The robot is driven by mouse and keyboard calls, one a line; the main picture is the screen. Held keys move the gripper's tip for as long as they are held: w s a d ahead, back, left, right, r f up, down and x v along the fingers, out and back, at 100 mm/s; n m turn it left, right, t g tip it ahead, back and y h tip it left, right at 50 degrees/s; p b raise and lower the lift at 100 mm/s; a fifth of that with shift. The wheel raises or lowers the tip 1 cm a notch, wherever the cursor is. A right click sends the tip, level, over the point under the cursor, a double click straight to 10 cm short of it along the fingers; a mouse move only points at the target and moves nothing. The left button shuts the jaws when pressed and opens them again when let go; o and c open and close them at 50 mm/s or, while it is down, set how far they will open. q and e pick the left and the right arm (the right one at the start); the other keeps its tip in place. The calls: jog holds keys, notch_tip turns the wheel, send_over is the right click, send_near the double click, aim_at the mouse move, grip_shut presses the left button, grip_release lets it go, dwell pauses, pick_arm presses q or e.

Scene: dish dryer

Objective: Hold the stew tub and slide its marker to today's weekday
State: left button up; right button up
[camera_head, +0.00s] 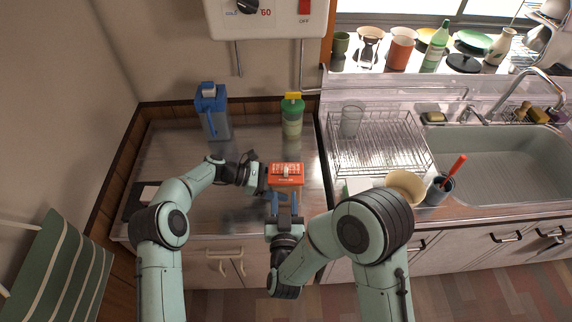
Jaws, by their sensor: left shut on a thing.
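The stew tub (287,182) is a small box with an orange-red lid and a paler body, at the front right of the steel counter. A small pale and dark detail shows on its lid, too small to read as a marker or weekday. My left gripper (265,178) reaches in from the left and is shut on the tub's left side. My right gripper (284,202) is just in front of the tub, its two blue fingers apart with nothing visible between them. Whether those fingers touch the tub, I cannot tell.
A blue jug (213,118) and a green container with a yellow lid (292,117) stand behind on the counter. A wire dish rack (385,145), a cream bowl (405,187) and a dark cup with a red-handled tool (440,188) are to the right. The counter's middle is free.

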aim_at(286, 173)
jog(key=w, duration=0.8)
jog(key=w+d, duration=0.1)
jog(key=w, duration=0.3)
jog(key=shift+r, duration=0.1)
grip_shut()
